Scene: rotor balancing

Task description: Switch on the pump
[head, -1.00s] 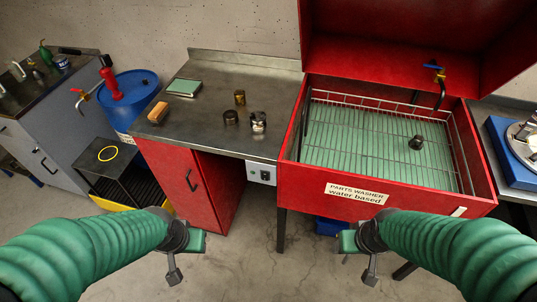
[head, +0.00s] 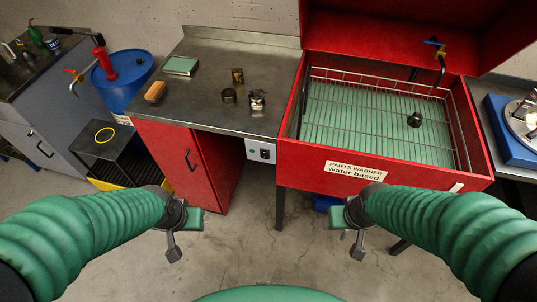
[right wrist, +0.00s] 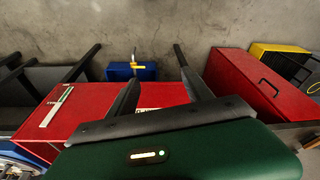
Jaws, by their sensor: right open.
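A pale grey switch box (head: 260,150) with a small green mark and a dark switch sits on the front edge of the steel-topped bench, just left of the red parts washer (head: 310,166). The switch's position is too small to tell. My right gripper (head: 343,235) is below and right of the box, apart from it. In the right wrist view its two dark fingers (right wrist: 160,78) are spread with nothing between them. My left gripper (head: 185,235) is below and left of the box, in front of the red cabinet; its fingers are too unclear to judge.
The steel bench top (head: 205,92) holds a sponge (head: 155,92), a green book (head: 181,66) and small metal parts. A blue drum (head: 122,82) stands left. A blue box (head: 325,203) is under the washer. The floor between my grippers is clear.

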